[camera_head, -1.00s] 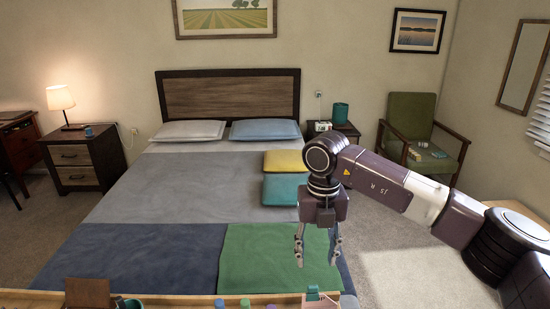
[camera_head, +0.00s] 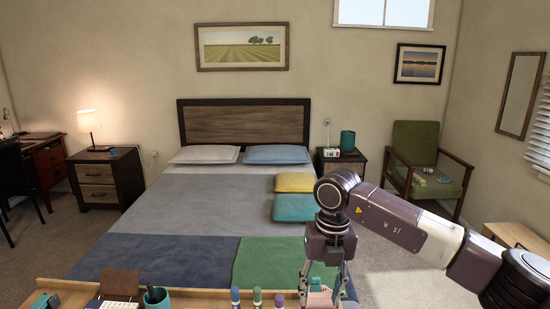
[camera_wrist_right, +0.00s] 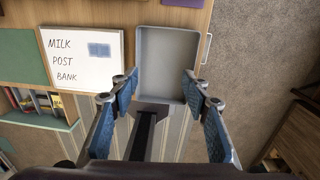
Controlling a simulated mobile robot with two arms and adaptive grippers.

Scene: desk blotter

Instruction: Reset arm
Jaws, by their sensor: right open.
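My right gripper (camera_head: 324,292) hangs pointing down over the desk's right end at the bottom of the head view. Its fingers are spread, with nothing between them. In the right wrist view the same gripper (camera_wrist_right: 158,88) shows two blue-padded fingers wide apart, over a grey open tray (camera_wrist_right: 168,55) that looks empty. I cannot tell whether the fingers touch the tray. My left gripper is in neither view.
The desk (camera_head: 205,294) holds a teal cup (camera_head: 157,298), several coloured markers (camera_head: 257,297) and a brown upright block (camera_head: 120,283). In the wrist view, a white sheet (camera_wrist_right: 108,75) reads MILK, POST, BANK. The bed (camera_head: 190,215) lies beyond; carpet shows at right.

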